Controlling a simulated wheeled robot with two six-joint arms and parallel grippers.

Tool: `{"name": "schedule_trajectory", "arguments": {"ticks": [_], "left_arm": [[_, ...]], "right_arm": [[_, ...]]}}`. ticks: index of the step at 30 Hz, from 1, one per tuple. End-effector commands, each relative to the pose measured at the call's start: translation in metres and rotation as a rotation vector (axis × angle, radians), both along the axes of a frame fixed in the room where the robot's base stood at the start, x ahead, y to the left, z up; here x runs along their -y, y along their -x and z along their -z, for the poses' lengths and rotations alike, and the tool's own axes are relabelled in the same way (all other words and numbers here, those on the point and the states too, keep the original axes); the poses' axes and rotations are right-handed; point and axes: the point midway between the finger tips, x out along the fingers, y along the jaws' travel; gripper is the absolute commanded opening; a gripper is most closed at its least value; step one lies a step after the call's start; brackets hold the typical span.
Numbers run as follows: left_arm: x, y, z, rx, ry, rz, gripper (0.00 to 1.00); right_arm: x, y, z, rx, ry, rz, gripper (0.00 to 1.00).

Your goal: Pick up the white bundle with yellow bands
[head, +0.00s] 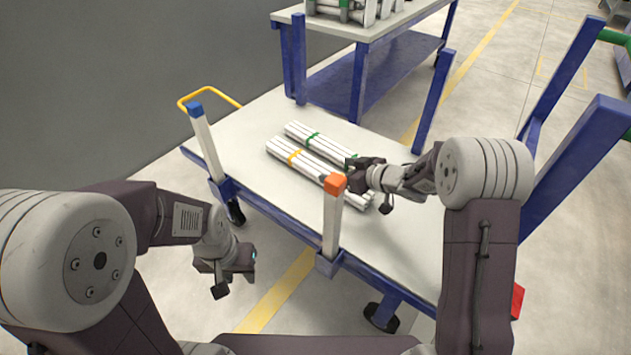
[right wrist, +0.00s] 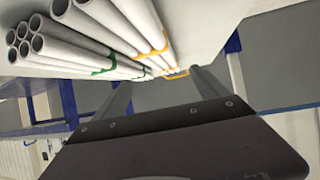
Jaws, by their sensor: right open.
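The white bundle with yellow bands (head: 309,166) lies on the cart's flat top, nearest the front edge. In the right wrist view its pipes (right wrist: 128,18) run across the top of the picture. My right gripper (head: 354,172) is over the right part of the bundles and hides some of them. In the right wrist view its two fingers (right wrist: 160,92) are spread, with no pipe seen held between them. My left gripper (head: 236,268) hangs in front of the cart, away from the bundles, and its jaw gap cannot be made out.
A white bundle with green bands (head: 328,143) lies just behind, also in the right wrist view (right wrist: 62,58). An orange-topped post (head: 333,225) and a blue-topped post (head: 206,145) stand at the cart's front edge. A loaded table (head: 375,28) stands behind. The cart top (head: 240,125) is clear at left.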

Motion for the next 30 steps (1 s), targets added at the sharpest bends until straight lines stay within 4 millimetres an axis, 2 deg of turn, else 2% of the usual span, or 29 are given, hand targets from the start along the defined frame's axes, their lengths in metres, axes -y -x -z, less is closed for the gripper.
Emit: {"name": "schedule_trajectory", "arguments": {"ticks": [2, 7, 14, 19, 24, 30], "left_arm": [[0.0, 0.0, 0.001, 0.001, 0.0, 0.0, 0.36], [0.0, 0.0, 0.023, 0.0, 0.0, 0.0, 0.36], [0.0, 0.0, 0.029, 0.0, 0.0, 0.0, 0.36], [0.0, 0.0, 0.061, 0.0, 0.0, 0.0, 0.36], [0.0, 0.0, 0.064, 0.0, 0.0, 0.0, 0.36], [0.0, 0.0, 0.062, 0.001, 0.0, 0.0, 0.36]], "right_arm": [[-0.001, -0.001, 0.0, 0.001, 0.001, 0.0, 0.84], [-0.017, -0.018, 0.017, 0.002, 0.001, -0.002, 0.84], [-0.025, -0.027, 0.02, 0.001, 0.001, 0.0, 0.84], [-0.045, -0.045, 0.04, 0.004, 0.001, -0.002, 0.84], [-0.055, -0.057, 0.041, 0.001, 0.001, 0.001, 0.84], [-0.056, -0.058, 0.04, 0.001, 0.001, 0.002, 0.84]]}}
